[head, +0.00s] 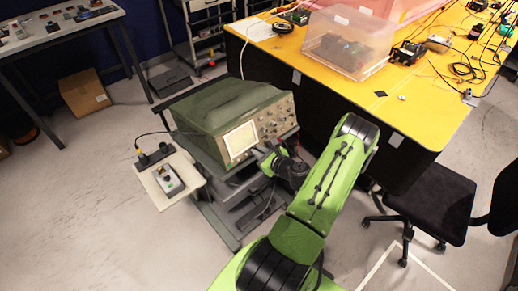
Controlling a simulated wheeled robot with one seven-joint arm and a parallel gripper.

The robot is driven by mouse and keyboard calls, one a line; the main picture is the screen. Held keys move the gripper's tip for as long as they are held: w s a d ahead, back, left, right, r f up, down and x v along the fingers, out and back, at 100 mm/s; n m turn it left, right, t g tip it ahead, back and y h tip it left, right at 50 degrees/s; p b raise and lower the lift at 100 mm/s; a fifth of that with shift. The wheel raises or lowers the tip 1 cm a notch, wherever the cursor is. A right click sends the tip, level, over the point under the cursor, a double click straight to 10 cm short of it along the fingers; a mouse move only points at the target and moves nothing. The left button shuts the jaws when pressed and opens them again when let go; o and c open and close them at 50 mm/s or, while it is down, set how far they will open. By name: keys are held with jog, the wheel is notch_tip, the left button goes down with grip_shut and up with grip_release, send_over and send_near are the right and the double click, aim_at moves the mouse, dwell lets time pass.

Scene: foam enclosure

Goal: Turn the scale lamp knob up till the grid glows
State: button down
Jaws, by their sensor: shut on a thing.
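The green oscilloscope (205,112) stands on a dark cart. Its pale screen (240,139) faces the front, with a panel of small knobs (275,118) to the right of it. My gripper (266,160) is at the lower front of the oscilloscope, just right of and below the screen. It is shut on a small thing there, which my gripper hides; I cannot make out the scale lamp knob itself. Whether grid lines glow on the screen is too small to tell.
A side shelf (150,190) with a small grey box (168,180) is left of the oscilloscope. A yellow table (420,110) with a clear plastic bin (345,42) stands behind right. A black chair (435,200) is at right. Floor at lower left is clear.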

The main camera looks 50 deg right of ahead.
jog(key=shift+m+p, duration=0.45)
jog(key=shift+m, duration=0.55)
jog(key=c, duration=1.1)
grip_release()
jog(key=shift+c, duration=0.2)
jog(key=shift+s, duration=0.1)
jog(key=p+v, duration=0.1)
jog(key=v, duration=1.4)
jog(key=shift+s+r, duration=0.2)
jog(key=shift+r, duration=0.05)
jog(key=shift+w, duration=0.1)
